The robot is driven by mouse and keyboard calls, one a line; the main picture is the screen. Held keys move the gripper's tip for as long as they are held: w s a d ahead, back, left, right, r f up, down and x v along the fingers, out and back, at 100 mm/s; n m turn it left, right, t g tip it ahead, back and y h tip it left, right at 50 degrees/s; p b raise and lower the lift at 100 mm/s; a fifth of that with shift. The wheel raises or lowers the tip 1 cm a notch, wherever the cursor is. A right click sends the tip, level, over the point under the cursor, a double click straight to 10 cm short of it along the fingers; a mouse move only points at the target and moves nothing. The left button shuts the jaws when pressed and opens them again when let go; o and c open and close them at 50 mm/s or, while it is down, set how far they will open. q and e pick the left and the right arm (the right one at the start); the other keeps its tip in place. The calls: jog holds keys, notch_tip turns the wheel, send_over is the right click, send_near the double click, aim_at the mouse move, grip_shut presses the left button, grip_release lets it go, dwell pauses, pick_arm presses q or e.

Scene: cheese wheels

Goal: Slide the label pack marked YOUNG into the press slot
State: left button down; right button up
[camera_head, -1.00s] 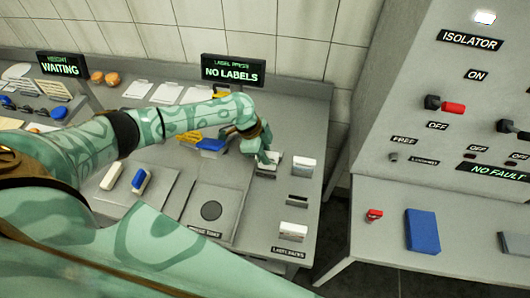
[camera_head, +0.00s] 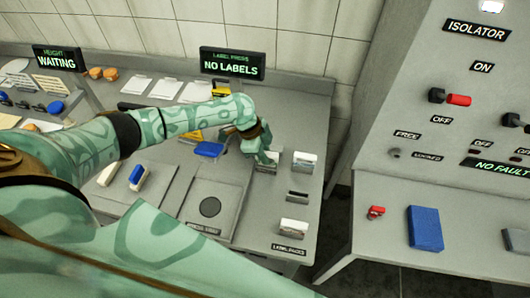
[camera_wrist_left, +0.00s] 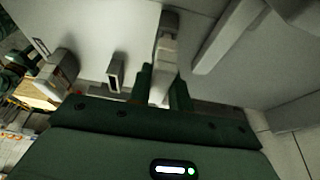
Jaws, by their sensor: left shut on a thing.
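My left gripper (camera_head: 265,160) is at the right part of the bench, shut on a white label pack. The held pack shows between the fingers in the left wrist view (camera_wrist_left: 163,78), low over or at the bench top; I cannot tell whether it touches. A second white label pack (camera_head: 304,162) stands just right of the gripper. A third (camera_head: 293,228) stands nearer the front, by the LABEL PACKS sign (camera_head: 289,249). A dark slotted holder (camera_head: 298,196) lies between these two. I cannot read YOUNG on any pack. My right gripper is out of view.
The label press display (camera_head: 232,64) reads NO LABELS. A blue block (camera_head: 209,149) lies left of the gripper. A flat plate with a dark disc (camera_head: 210,207) is in front. The isolator cabinet (camera_head: 440,80) and a side table with a blue box (camera_head: 424,228) stand right, across a gap.

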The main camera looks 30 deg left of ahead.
pick_arm(q)
jog(key=shift+f+b, duration=0.6)
jog(key=shift+f, duration=0.3)
jog(key=c, duration=1.2)
grip_release()
jog(key=p+v, duration=0.2)
jog(key=v, duration=1.4)
jog(key=shift+s, duration=0.1)
